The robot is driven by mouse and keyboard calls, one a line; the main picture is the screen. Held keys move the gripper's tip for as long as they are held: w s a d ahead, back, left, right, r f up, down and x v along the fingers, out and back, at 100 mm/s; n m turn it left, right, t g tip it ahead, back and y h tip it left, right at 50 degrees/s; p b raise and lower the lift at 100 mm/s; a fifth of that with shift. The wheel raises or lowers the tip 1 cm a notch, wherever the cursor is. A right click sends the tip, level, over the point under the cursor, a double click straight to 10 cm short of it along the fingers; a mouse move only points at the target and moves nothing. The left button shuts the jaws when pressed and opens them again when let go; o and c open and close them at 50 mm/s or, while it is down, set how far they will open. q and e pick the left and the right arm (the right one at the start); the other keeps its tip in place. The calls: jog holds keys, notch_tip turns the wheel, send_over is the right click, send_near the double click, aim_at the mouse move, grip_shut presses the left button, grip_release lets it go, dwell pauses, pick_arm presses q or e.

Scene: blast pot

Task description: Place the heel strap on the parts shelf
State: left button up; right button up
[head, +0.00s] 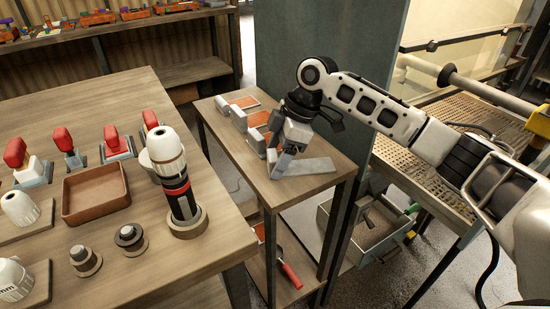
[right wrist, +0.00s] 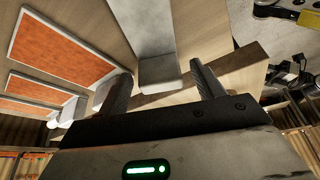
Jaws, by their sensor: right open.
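A grey metal strap (head: 305,167), which looks like the heel strap, lies on the near end of a small two-level wooden stand (head: 318,187), perhaps the parts shelf. The strap has a bent-up end. My right gripper (head: 284,150) is right above that end, pointing down. In the right wrist view the strap (right wrist: 145,28) runs between the spread fingers of my gripper (right wrist: 161,85), which is open and not clamped on it. In the head view my gripper partly hides the bent end. My left gripper is out of view.
Orange-padded grey blocks (head: 257,118) stand on the stand just behind the strap. A grey bin (head: 370,228) and a perforated bench (head: 440,120) lie to the right.

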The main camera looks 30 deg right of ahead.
aim_at(295, 168)
jog(key=v, duration=1.1)
